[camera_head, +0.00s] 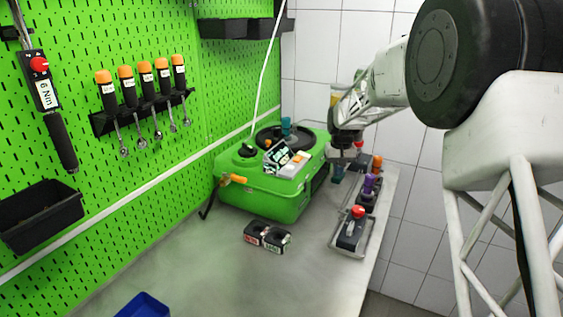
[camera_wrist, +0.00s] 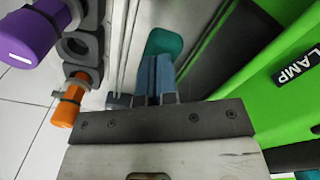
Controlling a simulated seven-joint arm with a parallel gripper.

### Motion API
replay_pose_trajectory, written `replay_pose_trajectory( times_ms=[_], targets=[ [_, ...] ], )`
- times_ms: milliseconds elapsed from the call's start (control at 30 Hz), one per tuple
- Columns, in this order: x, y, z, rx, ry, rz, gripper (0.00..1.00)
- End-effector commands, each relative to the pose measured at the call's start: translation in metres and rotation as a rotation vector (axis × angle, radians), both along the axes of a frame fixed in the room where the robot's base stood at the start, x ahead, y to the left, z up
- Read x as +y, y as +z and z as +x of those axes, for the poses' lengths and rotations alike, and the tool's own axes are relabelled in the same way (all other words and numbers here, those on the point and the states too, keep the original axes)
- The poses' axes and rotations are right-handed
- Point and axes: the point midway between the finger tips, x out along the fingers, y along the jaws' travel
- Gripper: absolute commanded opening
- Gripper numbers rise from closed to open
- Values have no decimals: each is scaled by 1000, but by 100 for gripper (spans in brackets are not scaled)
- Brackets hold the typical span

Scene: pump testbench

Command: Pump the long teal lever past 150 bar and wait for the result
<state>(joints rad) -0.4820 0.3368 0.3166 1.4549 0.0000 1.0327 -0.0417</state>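The long teal lever shows as a teal piece (camera_head: 338,173) low at the right side of the green pump unit (camera_head: 265,196). In the wrist view its rounded teal end (camera_wrist: 163,43) lies just past my fingertips. My gripper (camera_head: 341,153) points down directly above the teal piece. In the wrist view the two blue-grey fingers of my gripper (camera_wrist: 155,68) sit close together, with no teal visible between them. Whether the fingertips touch the lever cannot be told. The rest of the lever is hidden behind the fingers. No pressure reading is legible.
A rail with a red-topped device (camera_head: 352,228), a purple knob (camera_head: 371,184) and an orange knob (camera_head: 377,163) runs along the table's right edge. A blue bin (camera_head: 143,305) is at front left; the front table is clear.

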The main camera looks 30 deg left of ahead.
Motion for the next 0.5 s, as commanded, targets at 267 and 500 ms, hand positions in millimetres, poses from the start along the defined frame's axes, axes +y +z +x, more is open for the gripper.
replay_pose_trajectory(
  times_ms=[267,500],
  targets=[
    [0,-12,-2,2,0,-1,0],
    [0,-21,-3,2,0,-1,0]
  ],
)
